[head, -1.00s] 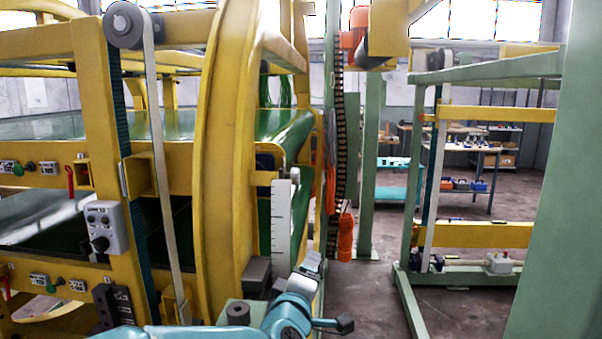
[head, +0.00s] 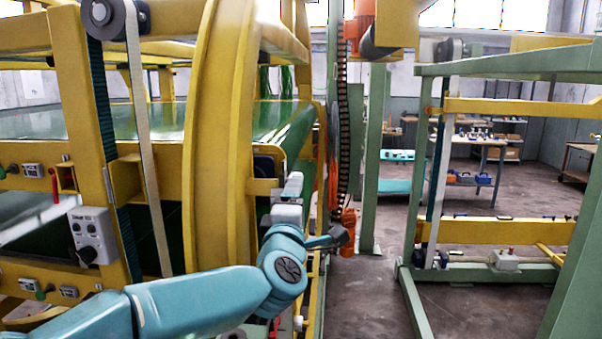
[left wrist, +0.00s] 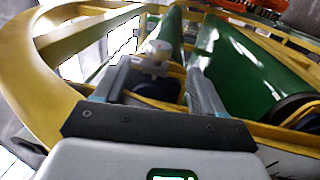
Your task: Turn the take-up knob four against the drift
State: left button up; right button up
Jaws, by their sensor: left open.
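My left gripper (left wrist: 158,66) is open in the left wrist view, its two grey fingers spread apart. A pale, round-topped part (left wrist: 156,47) with a small reddish mark shows between and beyond the fingertips; I cannot tell whether it is the take-up knob, and no finger clearly touches it. In the head view my teal left arm reaches in from the lower left to the right end of the yellow machine frame (head: 225,150). Pale grey parts show just above its joint, and fingers and knob cannot be told apart there. My right gripper is not in view.
A grey control box (head: 94,236) with a black knob is on the yellow frame at left. A green conveyor belt (head: 296,137) runs behind the arch. An orange cylinder (head: 348,232) hangs right of my arm. Open floor (head: 360,300) lies between the machine and a green stand (head: 412,300).

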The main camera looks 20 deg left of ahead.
pick_arm(q)
jog(key=p+x, duration=0.4)
jog(key=x, duration=0.6)
jog(key=shift+w+a+r, duration=0.1)
jog(key=shift+w+a, duration=0.1)
jog(key=shift+w, duration=0.1)
jog(key=shift+w+a+p, duration=0.25)
jog(key=shift+w+p, duration=0.1)
jog(key=shift+w, duration=0.05)
jog(key=shift+d, duration=0.1)
jog(key=c, duration=1)
jog(key=shift+o, duration=0.2)
jog(key=shift+w+r+p, duration=0.1)
jog(key=shift+p, duration=0.55)
jog(key=g+p, duration=0.2)
jog(key=p, duration=0.2)
jog(key=shift+h, duration=0.3)
jog(key=shift+f+g+p, duration=0.3)
jog(key=shift+g+p, duration=0.25)
jog(key=shift+g, duration=0.05)
jog(key=shift+f+g+h, duration=0.15)
jog(key=shift+g+h, duration=0.15)
jog(key=shift+g, duration=0.5)
jog(key=shift+f+g+h, duration=0.2)
jog(key=shift+g+h, duration=0.1)
jog(key=shift+g, duration=0.5)
